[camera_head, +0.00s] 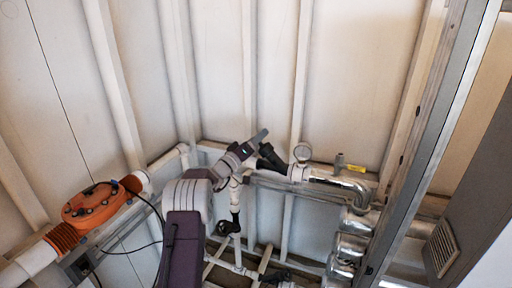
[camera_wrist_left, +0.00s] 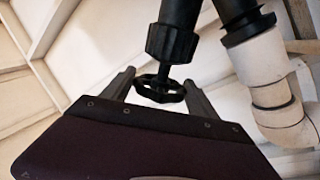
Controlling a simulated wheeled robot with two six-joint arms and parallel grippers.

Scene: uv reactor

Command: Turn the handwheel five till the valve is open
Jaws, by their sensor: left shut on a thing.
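The handwheel (camera_wrist_left: 160,90) is a small black wheel on a short stem under a black valve body (camera_wrist_left: 172,42) in the left wrist view. My left gripper (camera_wrist_left: 160,88) has one finger on each side of the wheel and is shut on it. In the head view my left gripper (camera_head: 257,142) reaches up to the black fittings (camera_head: 270,158) near the corner of the walls. The handwheel itself is hidden there behind the gripper. I cannot tell from these frames how far the valve is open. My right gripper is not in view.
White pipe elbows (camera_wrist_left: 272,85) with a black collar stand right of the wheel in the wrist view. An orange unit (camera_head: 92,205) sits left, and a grey post (camera_head: 425,140) stands right.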

